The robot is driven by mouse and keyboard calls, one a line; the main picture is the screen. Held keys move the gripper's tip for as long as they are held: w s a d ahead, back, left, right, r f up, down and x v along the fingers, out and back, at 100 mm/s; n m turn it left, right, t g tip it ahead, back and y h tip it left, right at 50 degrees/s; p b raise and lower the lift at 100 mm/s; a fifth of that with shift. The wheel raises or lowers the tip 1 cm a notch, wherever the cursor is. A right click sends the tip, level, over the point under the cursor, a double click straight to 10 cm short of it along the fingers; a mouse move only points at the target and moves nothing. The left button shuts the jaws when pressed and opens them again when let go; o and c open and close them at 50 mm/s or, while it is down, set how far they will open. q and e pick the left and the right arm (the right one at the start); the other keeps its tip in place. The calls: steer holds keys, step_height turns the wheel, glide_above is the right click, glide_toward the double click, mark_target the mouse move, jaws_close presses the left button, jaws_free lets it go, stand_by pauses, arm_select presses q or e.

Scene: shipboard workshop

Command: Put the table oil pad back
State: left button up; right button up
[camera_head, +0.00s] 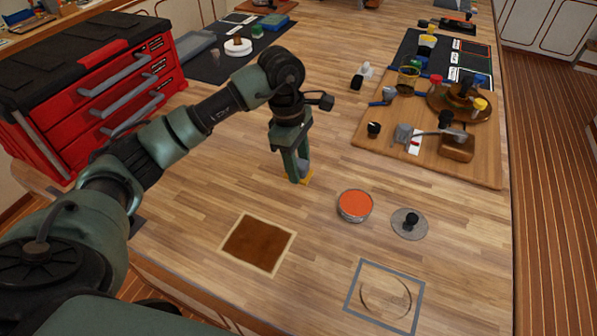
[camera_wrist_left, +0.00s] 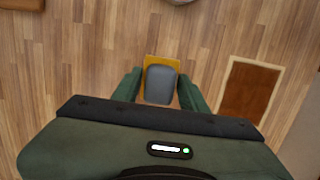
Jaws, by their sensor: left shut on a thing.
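My left gripper (camera_head: 298,178) points down over the middle of the bench, shut on the table oil pad (camera_head: 307,176), a small yellow pad with a grey back. My right gripper is not in view.
A dark brown patch framed in cream (camera_head: 258,243) and a grey-framed square with a ring mark (camera_head: 384,297) lie in front. A wooden board (camera_head: 470,176) with tools is at right. A red tool chest (camera_head: 95,90) stands at left. Dark mats (camera_head: 205,68) lie further back.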

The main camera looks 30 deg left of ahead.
arm_select(q)
step_height(320, 180, down, 4)
steer(key=shift+r+p, duration=0.2)
steer(key=shift+p, duration=0.3)
steer(key=shift+f, duration=0.2)
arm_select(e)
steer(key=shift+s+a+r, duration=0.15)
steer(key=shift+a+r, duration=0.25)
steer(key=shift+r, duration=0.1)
arm_select(q)
steer(key=shift+f, duration=0.1)
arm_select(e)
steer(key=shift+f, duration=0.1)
arm_select(q)
steer(key=o, duration=1.3)
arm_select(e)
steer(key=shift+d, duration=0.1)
